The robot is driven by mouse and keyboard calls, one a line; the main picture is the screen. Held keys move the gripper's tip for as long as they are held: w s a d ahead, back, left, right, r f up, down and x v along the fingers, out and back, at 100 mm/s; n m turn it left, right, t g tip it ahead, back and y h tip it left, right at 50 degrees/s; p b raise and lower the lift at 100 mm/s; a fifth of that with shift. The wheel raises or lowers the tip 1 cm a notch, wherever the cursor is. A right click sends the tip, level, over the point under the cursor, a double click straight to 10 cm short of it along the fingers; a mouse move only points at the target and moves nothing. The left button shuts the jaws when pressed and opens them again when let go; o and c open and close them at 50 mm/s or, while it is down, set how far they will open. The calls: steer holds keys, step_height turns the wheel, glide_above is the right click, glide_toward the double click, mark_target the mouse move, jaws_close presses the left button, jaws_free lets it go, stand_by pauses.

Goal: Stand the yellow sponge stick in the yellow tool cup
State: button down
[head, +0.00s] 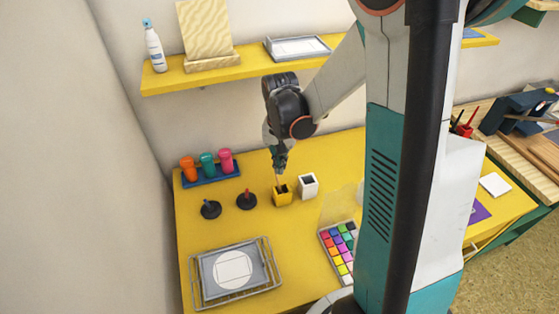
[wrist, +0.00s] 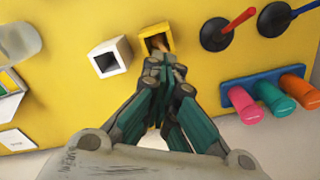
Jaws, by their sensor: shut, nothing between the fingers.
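The yellow tool cup (head: 283,197) stands upright on the yellow table, left of a white cup (head: 308,186). It also shows in the wrist view (wrist: 146,33) at the top middle. A thin pale stick (head: 278,180) rises from the yellow cup's opening toward my gripper. In the wrist view a tan-orange end (wrist: 161,41) shows inside the opening. It looks like the sponge stick, but its sponge is hidden. My gripper (head: 279,164) is just above the cup, pointing down. Its fingertips (wrist: 165,62) are closed together with nothing between them, beside the cup's rim in the wrist view.
Two dark round holders with blue and red sticks (head: 210,209) (head: 246,200) stand left of the cups. A blue rack (head: 212,176) holds three coloured bottles. A framed tray (head: 236,275) and a colour pad set (head: 342,250) lie nearer. Table front of the cups is clear.

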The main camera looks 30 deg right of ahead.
mark_target(280, 186)
steer(key=shift+f+b, duration=3.5)
steer(key=shift+f, duration=1.2)
steer(key=c, duration=2.3)
jaws_free()
steer(key=o, duration=0.4)
step_height(280, 186, up, 12)
steer(key=shift+a, duration=0.1)
